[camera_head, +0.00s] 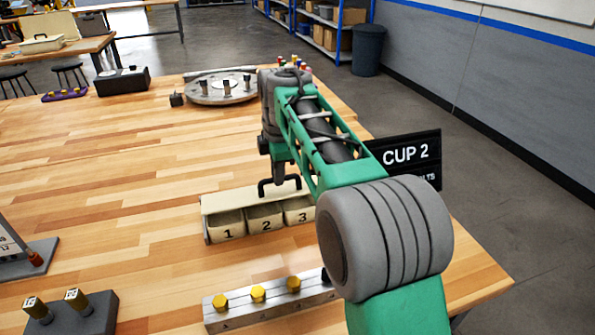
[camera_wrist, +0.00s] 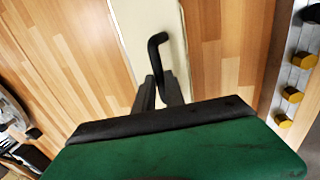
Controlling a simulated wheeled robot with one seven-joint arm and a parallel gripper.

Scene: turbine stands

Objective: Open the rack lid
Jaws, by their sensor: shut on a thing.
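The cream rack (camera_head: 208,231) stands on the wooden table, with bins numbered 1, 2 and 3 along its front. My gripper (camera_head: 280,178) is above the lid, shut on the handle. In the wrist view, the gripper (camera_wrist: 160,92) has its dark fingers around the bent black handle (camera_wrist: 157,44), over the cream lid (camera_wrist: 133,18). My arm hides the rack's right end.
A grey block with yellow-topped pieces (camera_head: 258,295) lies in front of the rack. A black "CUP 2" sign (camera_head: 407,157) stands behind my arm at right. A round grey fixture (camera_head: 220,88) is at the back.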

